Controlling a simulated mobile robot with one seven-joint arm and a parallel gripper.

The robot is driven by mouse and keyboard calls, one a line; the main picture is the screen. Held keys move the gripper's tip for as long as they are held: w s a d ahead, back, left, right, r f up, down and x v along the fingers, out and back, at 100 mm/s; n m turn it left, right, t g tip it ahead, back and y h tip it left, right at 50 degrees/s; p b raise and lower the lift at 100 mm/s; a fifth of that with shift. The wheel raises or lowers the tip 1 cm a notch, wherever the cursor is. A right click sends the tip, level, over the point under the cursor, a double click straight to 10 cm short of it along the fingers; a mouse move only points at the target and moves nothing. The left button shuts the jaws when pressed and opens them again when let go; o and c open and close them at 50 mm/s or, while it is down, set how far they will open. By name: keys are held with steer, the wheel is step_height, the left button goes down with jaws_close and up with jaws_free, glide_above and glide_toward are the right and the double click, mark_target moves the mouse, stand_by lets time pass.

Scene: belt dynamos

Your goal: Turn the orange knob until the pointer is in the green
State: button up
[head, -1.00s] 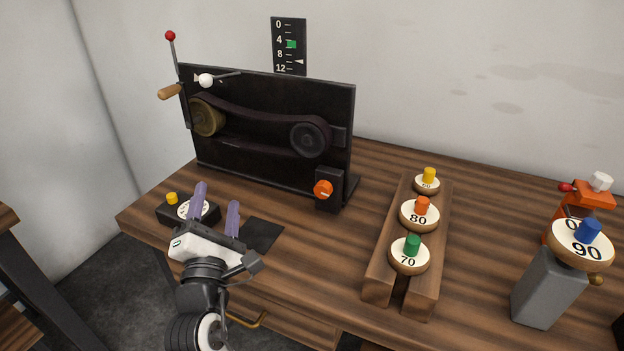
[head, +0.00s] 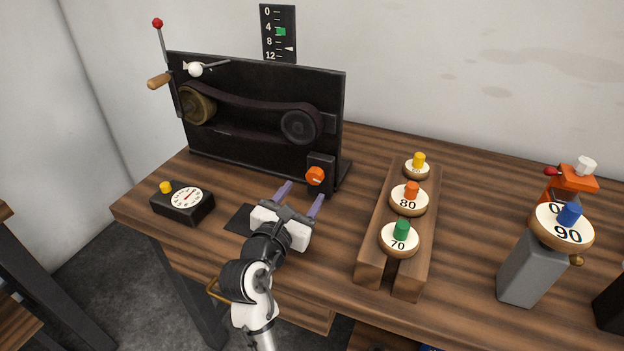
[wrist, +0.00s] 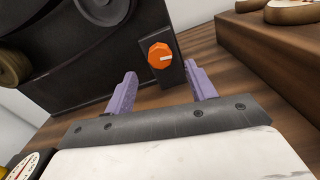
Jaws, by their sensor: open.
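The orange knob (head: 315,176) sits on a small dark box at the lower right of the black belt panel (head: 250,160). In the wrist view the knob (wrist: 160,57) has a white mark and lies ahead of my fingers, roughly between them. My gripper (head: 300,196) is open and empty, in front of and a little below the knob, not touching it. On the wall scale (head: 279,52), the white pointer (head: 290,49) stands below the green mark (head: 280,32), between 8 and 12.
A black gauge box (head: 182,205) with a yellow button stands at the left. A wooden rack (head: 372,262) with several numbered discs stands right of my gripper. A grey block (head: 525,272) bears a disc marked 90. A dark mat (head: 240,219) lies beside my gripper.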

mark_target(313, 179)
steer(key=x, duration=0.6)
steer(key=shift+w+p, duration=0.15)
steer(key=shift+p, duration=0.25)
steer(key=shift+c, duration=0.2)
steer(key=c, duration=0.9)
